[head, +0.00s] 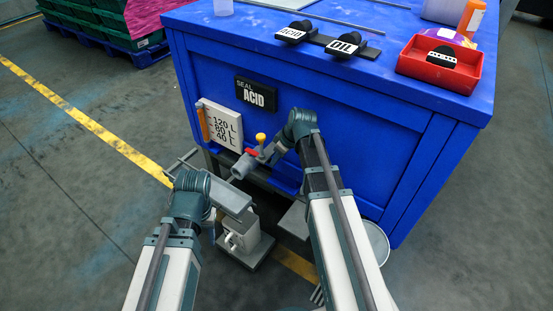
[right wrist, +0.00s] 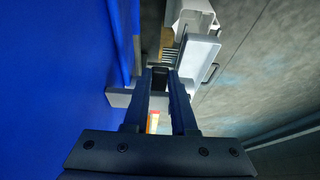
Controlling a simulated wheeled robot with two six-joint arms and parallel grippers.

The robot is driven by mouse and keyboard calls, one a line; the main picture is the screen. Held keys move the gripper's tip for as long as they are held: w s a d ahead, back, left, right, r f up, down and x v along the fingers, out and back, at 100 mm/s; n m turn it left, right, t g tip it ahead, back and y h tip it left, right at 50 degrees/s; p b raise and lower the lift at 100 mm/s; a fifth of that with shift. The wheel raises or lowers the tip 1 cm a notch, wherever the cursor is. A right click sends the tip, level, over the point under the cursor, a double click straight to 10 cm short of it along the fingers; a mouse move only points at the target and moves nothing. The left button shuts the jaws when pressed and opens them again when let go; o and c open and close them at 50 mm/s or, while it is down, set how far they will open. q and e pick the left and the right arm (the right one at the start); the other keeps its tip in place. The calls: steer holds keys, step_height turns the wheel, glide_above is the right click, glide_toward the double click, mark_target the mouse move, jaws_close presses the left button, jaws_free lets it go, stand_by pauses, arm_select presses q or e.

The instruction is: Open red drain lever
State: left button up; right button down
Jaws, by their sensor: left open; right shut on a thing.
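The red drain lever (head: 250,152) is at the grey drain pipe (head: 239,168) on the front of the blue tank, under the SEAL ACID sign (head: 256,95). A yellow knob (head: 260,137) stands just above it. My right gripper (head: 268,154) reaches in from the right and is shut at the lever, partly hiding it. In the right wrist view a red and orange piece shows between the fingers (right wrist: 160,105). My left gripper (head: 212,178) is open and empty, left of and below the pipe. The lever's exact turn is hard to tell.
A gauge plate (head: 222,124) marked in litres is fixed left of the valve. A grey and white stand (head: 243,240) is on the floor below. On the tank top are ACID and OIL labelled handles (head: 344,44) and a red tray (head: 440,70).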

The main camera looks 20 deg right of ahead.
steer(key=shift+s, duration=0.1)
stand_by(0.8)
steer(key=shift+s+a+m+h, duration=0.3)
steer(key=shift+s+a+m, duration=0.1)
steer(key=shift+a+m, duration=0.35)
steer(key=shift+d, duration=0.1)
steer(key=c, duration=0.7)
jaws_free()
steer(key=shift+r, duration=0.15)
